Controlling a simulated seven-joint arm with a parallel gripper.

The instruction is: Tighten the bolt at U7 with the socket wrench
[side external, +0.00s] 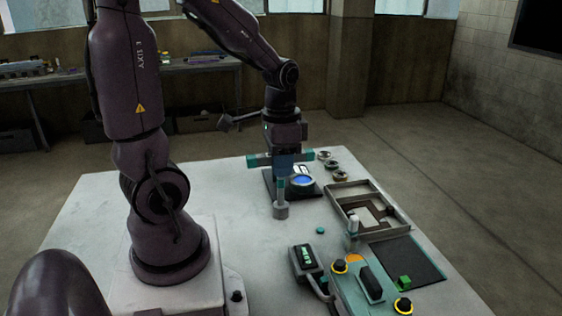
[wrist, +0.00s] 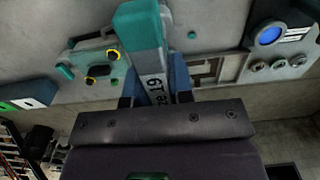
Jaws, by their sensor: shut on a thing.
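My gripper (side external: 286,168) is shut on a teal tool, which looks like the socket wrench (side external: 259,160). The teal bar lies level across the jaws above the far part of the table. In the wrist view, the wrench (wrist: 142,28) runs up from between the blue fingers of my gripper (wrist: 155,82), with partly readable dark lettering. Below the jaws in the side view, a teal-topped grey cylinder (side external: 280,210) stands upright; I cannot tell whether it belongs to the wrench. No bolt or U7 label can be made out.
A blue round gauge (side external: 303,180) sits beside the gripper, near several small round parts (side external: 330,164). A grey frame tray (side external: 337,200) is to the right. A handheld meter (side external: 306,261) and a panel with yellow-ringed knobs (side external: 350,290) are in front. The table's left part is clear.

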